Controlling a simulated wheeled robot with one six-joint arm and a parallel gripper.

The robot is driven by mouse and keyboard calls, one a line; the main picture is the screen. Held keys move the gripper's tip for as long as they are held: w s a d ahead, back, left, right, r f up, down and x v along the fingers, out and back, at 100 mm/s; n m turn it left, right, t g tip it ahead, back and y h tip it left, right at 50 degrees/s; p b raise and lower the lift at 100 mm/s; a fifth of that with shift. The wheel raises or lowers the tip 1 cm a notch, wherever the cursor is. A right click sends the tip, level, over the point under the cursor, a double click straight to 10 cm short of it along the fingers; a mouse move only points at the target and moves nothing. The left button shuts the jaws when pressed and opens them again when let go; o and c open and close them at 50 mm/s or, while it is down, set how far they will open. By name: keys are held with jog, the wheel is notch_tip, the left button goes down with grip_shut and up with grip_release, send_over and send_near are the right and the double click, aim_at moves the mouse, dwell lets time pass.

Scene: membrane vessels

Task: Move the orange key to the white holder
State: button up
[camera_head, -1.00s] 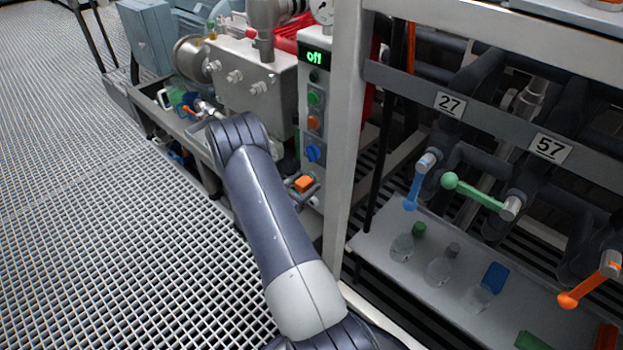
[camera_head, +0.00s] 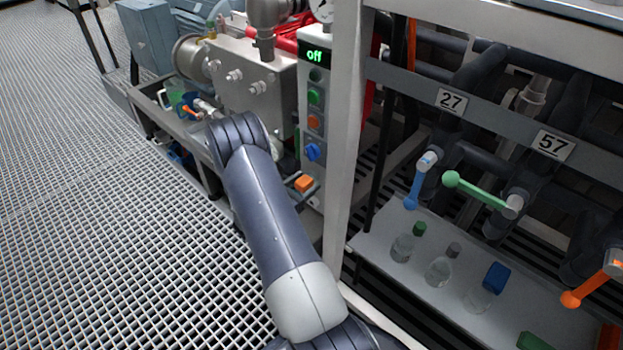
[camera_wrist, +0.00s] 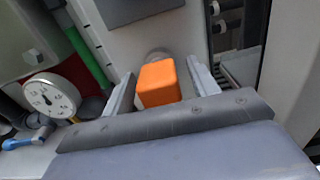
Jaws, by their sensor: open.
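The orange key (camera_head: 304,183) is a small block low on the grey control panel post, below the blue knob. In the wrist view the orange key (camera_wrist: 158,83) sits between the two fingers of my gripper (camera_wrist: 161,72). The fingers are open, one on each side of it, with a visible gap to the right finger. A round grey mount shows behind the key. In the head view my gripper is mostly hidden behind my forearm. I cannot clearly make out which thing is the white holder.
The control panel (camera_head: 314,125) has a lit "off" display and several coloured knobs. A pale rack post (camera_head: 345,130) stands close to its right. The shelf (camera_head: 372,246) at right holds several bottles, with blue, green and orange valve handles above. Grating floor at left is clear.

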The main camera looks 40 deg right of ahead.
aim_at(298, 188)
grip_shut()
dwell(0.5)
jog(key=shift+a, duration=0.15)
jog(key=shift+s+a+b, duration=0.2)
jog(key=shift+a+b, duration=0.15)
jog(key=shift+a, duration=2.5)
